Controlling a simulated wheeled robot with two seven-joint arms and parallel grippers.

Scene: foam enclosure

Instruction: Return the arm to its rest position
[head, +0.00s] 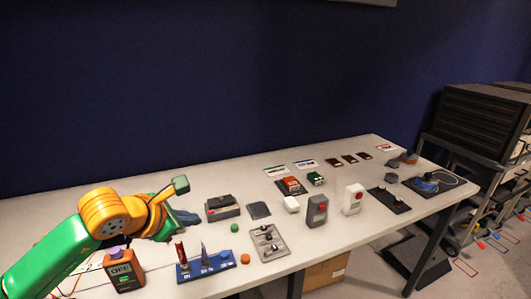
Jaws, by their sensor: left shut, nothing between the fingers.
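My left arm (103,212), green and orange, comes in from the left over the table's left part. Its gripper (188,217) is small and dark at the end of the wrist, shut and empty. It is left of the grey-black box (222,207), with a visible gap between them. The wrist hides part of the table behind it. My right gripper is not in view.
The white table (150,268) holds an orange box (124,270) beside my forearm, a blue rack (205,267), a grey switch plate (268,243), grey boxes (317,211) and many small parts. A dark cabinet (475,119) stands at right. The table's back left is clear.

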